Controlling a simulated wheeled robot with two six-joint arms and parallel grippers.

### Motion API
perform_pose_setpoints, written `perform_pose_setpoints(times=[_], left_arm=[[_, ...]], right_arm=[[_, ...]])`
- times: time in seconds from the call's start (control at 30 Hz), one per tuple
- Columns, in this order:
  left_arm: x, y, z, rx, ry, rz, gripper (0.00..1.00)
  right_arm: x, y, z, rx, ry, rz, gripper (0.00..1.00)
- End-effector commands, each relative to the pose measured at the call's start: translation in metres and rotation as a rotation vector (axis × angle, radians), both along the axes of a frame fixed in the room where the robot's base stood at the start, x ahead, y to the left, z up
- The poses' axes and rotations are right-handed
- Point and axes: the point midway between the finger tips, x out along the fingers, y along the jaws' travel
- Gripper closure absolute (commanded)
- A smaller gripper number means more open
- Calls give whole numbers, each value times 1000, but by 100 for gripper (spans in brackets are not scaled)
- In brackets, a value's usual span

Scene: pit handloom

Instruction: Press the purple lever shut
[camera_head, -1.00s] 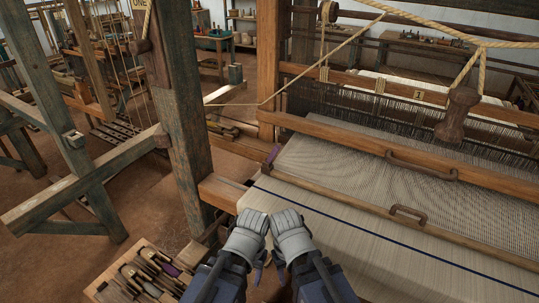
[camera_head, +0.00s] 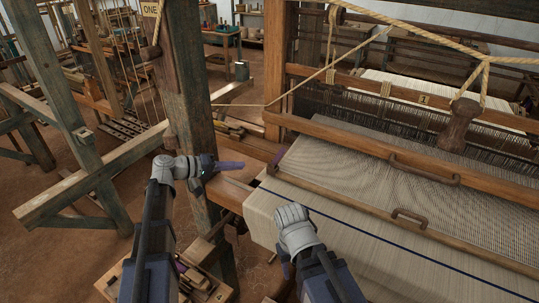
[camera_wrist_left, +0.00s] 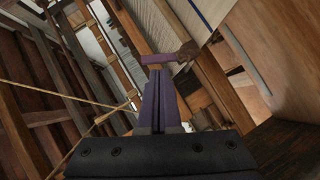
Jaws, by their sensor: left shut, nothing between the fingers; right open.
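The small purple lever (camera_head: 279,157) is at the left end of the wooden bar across the cloth, by the loom's side beam. In the left wrist view the lever (camera_wrist_left: 156,59) lies just beyond my fingertips, beside a brown end piece. My left gripper (camera_head: 241,165) is shut and empty, its purple-looking fingers pointing right toward the lever, with a gap in the head view. In the wrist view its fingers (camera_wrist_left: 160,75) are together, and whether they touch the lever is unclear. My right gripper (camera_head: 286,268) points down in front of the cloth, open, its fingers mostly hidden.
The woven cloth (camera_head: 380,245) with a dark blue stripe fills the right. A wooden post (camera_head: 188,100) stands behind my left wrist. A wooden side beam (camera_head: 225,192) passes below the left gripper. A rope (camera_head: 330,66) slants above. A tool tray (camera_head: 110,284) is lower left.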

Motion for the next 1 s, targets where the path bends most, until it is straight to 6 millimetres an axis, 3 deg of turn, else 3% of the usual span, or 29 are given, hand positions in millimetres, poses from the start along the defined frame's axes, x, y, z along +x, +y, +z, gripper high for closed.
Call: perform_pose_setpoints(times=[0.13,0.37,1.0], left_arm=[[11,13,14,-53,-32,27,100],[14,8,13,-58,-35,28,100],[68,-89,-15,-58,-33,26,100]], right_arm=[[0,0,1,0,0,0,48],[0,0,-1,0,0,0,48],[0,0,-29,0,0,-1,48]])
